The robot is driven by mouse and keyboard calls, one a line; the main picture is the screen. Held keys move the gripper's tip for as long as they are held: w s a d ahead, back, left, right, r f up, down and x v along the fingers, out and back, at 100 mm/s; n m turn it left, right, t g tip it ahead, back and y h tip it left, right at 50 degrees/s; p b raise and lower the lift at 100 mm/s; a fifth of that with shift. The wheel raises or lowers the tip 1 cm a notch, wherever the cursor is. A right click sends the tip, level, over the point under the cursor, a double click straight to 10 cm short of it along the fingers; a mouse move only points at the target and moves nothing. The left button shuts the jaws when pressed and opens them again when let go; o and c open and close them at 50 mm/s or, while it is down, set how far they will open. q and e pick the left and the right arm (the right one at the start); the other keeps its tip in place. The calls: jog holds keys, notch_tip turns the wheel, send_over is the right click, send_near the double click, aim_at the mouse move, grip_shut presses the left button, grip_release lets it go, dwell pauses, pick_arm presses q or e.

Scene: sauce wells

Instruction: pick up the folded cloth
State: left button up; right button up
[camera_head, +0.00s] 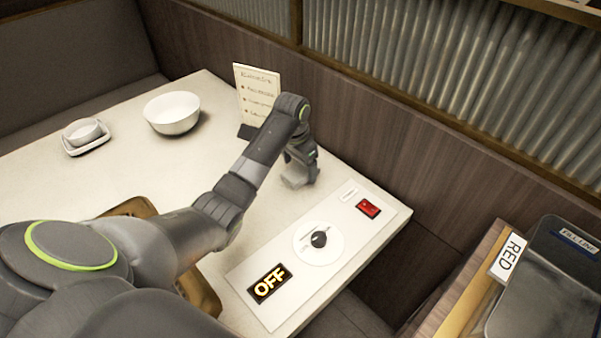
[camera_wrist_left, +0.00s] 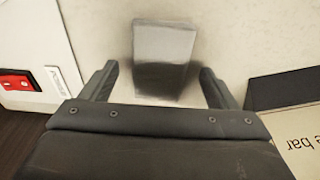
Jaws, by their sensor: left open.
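My right gripper is not in view.
The menu card (camera_head: 258,92) stands close behind the gripper. A control panel with a dial (camera_head: 319,239), a red switch (camera_head: 368,208) and an OFF display (camera_head: 269,283) is at the table's right end.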

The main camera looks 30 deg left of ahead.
aim_at(300, 171)
pick_arm(q)
jog(key=shift+w+f, duration=0.1)
jog(key=shift+f, duration=0.65)
jog(key=c, duration=1.1)
jog(key=shift+o, duration=0.2)
notch_tip(300, 171, up, 10)
jog(key=shift+o, duration=1.1)
jog(key=shift+c, duration=0.7)
